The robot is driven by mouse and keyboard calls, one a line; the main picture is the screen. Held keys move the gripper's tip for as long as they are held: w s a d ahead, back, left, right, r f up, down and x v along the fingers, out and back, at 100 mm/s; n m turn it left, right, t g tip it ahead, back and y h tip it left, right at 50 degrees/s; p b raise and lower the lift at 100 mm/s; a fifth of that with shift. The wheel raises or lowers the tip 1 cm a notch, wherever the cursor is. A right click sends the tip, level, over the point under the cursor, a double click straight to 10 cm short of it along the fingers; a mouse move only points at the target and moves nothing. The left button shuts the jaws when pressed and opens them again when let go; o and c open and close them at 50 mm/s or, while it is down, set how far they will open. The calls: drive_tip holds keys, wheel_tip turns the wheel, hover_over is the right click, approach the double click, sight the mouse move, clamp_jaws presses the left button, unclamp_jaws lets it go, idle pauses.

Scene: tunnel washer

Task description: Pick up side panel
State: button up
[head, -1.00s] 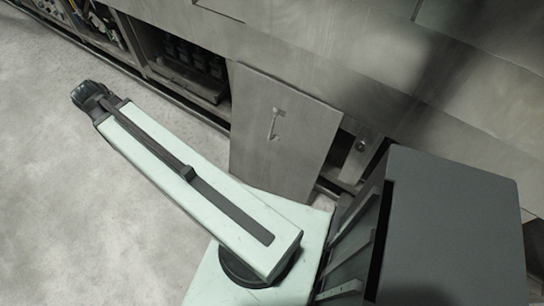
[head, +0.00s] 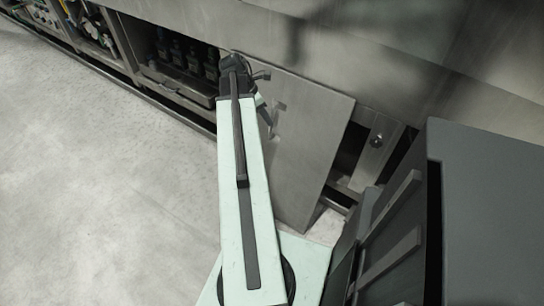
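The side panel (head: 313,125) is a flat grey metal sheet that leans against the lower front of the washer, slightly tilted. Its handle, seen clearly a second ago, is now mostly hidden behind the end of my arm. My gripper (head: 266,112) is at the end of my pale green arm, in front of the panel's left part near the handle. It is small and dark here, and I cannot tell whether its fingers are open or shut or whether they touch the panel.
Left of the panel is an open bay (head: 180,65) with dark bottle-like parts on a tray. More open bays with cables lie at the upper left. Right of the panel is an opening with a metal bracket (head: 376,140). The pale floor (head: 100,190) at left is clear.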

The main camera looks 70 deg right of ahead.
drive_tip(key=b+x, duration=0.4)
drive_tip(key=x, duration=0.1)
drive_tip(key=shift+w+f+b, duration=0.1)
drive_tip(key=shift+f+b, duration=0.05)
drive_tip(key=shift+b, duration=0.25)
drive_tip(key=shift+d, duration=0.1)
clamp_jaws()
idle(0.9)
